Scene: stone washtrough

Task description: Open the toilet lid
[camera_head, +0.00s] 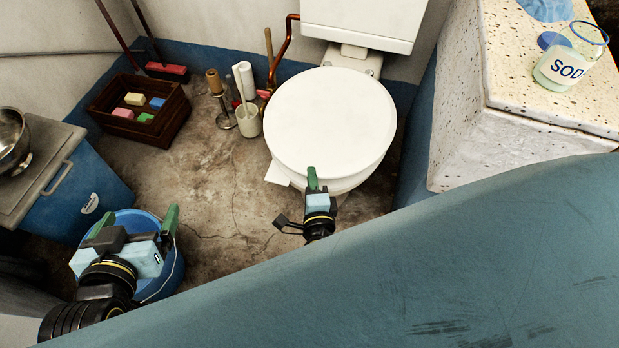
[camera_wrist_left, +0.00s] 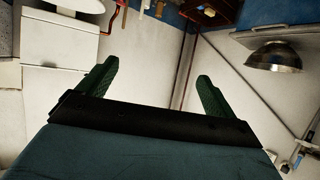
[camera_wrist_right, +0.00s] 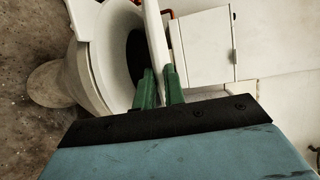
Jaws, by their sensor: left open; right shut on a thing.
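The toilet's white round lid (camera_head: 330,118) fills the top of the bowl in the head view. In the right wrist view the lid (camera_wrist_right: 155,35) is seen edge-on, lifted away from the seat (camera_wrist_right: 95,75), and the dark bowl opening shows beside it. My right gripper (camera_head: 314,175) is at the lid's front edge; in the right wrist view its green fingers (camera_wrist_right: 159,88) are closed on the lid's rim, one on each side. My left gripper (camera_head: 136,222) is open and empty above the blue bucket, far from the lid; its fingers are spread in the left wrist view (camera_wrist_left: 156,75).
The white cistern (camera_head: 365,22) stands behind the lid. A blue bucket (camera_head: 172,280), a blue bin (camera_head: 90,205), a wooden crate (camera_head: 165,125) and brushes in a white holder (camera_head: 248,120) are at left. A speckled ledge (camera_head: 530,85) with a soda jar (camera_head: 565,65) is at right.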

